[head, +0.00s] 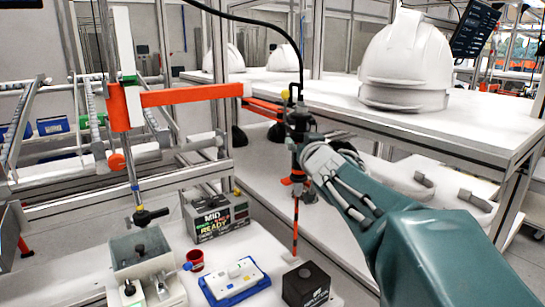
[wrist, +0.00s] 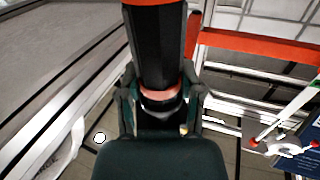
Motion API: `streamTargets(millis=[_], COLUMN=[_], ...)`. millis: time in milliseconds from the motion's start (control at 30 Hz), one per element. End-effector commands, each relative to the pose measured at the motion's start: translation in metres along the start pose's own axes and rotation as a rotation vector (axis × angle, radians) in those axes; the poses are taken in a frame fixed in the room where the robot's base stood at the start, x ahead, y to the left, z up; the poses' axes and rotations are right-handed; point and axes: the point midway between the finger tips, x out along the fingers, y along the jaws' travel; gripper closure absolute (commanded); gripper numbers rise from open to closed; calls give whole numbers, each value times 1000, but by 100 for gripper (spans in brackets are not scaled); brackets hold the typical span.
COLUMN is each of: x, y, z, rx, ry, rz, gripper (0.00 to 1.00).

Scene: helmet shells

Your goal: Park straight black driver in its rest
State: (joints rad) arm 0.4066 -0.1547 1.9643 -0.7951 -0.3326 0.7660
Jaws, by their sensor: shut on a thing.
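The straight black driver (head: 298,178) hangs upright from a black cable, with orange bands near its lower part and a thin orange-striped shaft below. My gripper (head: 303,153) is shut on its body from the right. In the wrist view the driver (wrist: 157,45) is a dark cylinder with an orange-red ring, between the two fingers (wrist: 161,105). A dark block (head: 306,285) with a small opening or knob on top stands on the bench below, slightly right of the shaft tip. I cannot tell for sure whether it is the rest. The gripper hides part of the driver.
An orange arm (head: 185,95) on a post stands left, with another tool (head: 150,215) hanging low. A white shelf with helmet shells (head: 405,60) lies behind.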

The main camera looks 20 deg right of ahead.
Motion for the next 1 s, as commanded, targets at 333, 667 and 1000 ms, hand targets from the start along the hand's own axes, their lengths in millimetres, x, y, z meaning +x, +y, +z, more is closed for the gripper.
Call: streamTargets(millis=[333, 667, 1000], x=[-1, -1, -1], y=[-1, -1, -1], z=[-1, -1, 0], rx=[0, 0, 0], ry=[0, 0, -1], rz=[0, 0, 0], gripper=[26, 12, 0])
